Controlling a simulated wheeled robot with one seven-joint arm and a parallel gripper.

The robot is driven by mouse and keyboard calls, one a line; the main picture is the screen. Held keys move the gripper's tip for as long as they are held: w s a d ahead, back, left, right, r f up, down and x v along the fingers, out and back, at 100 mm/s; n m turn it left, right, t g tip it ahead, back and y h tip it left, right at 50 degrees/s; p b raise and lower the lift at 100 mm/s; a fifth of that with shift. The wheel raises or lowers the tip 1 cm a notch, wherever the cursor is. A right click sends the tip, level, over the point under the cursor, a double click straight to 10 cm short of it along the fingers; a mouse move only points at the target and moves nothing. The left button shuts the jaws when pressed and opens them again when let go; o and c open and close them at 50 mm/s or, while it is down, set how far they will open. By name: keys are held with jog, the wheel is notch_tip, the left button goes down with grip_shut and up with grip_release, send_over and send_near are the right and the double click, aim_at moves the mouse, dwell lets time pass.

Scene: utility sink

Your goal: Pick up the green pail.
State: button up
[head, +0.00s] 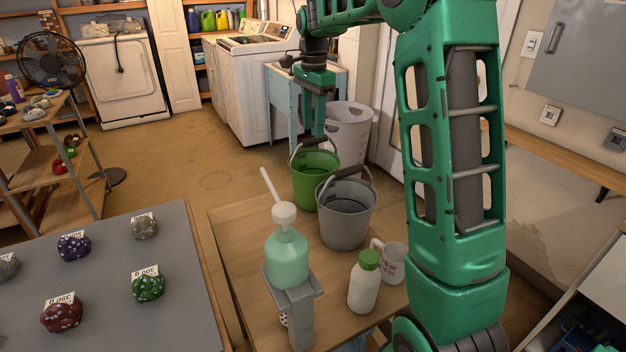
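The green pail (313,185) stands upright on the wooden bench at its far end. Its handle is raised, with a dark grip at the top. My gripper (318,132) points down directly above the pail, with its fingertips at or very near the raised handle. I cannot tell whether the fingers touch the handle or how far apart they are. The grey pail (343,222) stands just in front and to the right of the green pail and hides part of its lower right side.
The wooden bench (243,250) also holds a white mug (393,265), a green-capped white bottle (363,290) and a green pump bottle (288,260) on a grey stand. A pale laundry basket (350,130) stands behind the pails.

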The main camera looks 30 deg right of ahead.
notch_tip(320, 180, down, 4)
jog(key=shift+d+f, duration=0.1)
jog(key=shift+f, duration=0.05)
jog(key=shift+w+d+f, duration=0.1)
jog(key=shift+w+f, duration=0.05)
jog(key=shift+f, duration=1.2)
jog(key=shift+w+d+f, duration=0.1)
jog(key=shift+f, duration=1.2)
jog(key=shift+f, duration=0.25)
grip_shut()
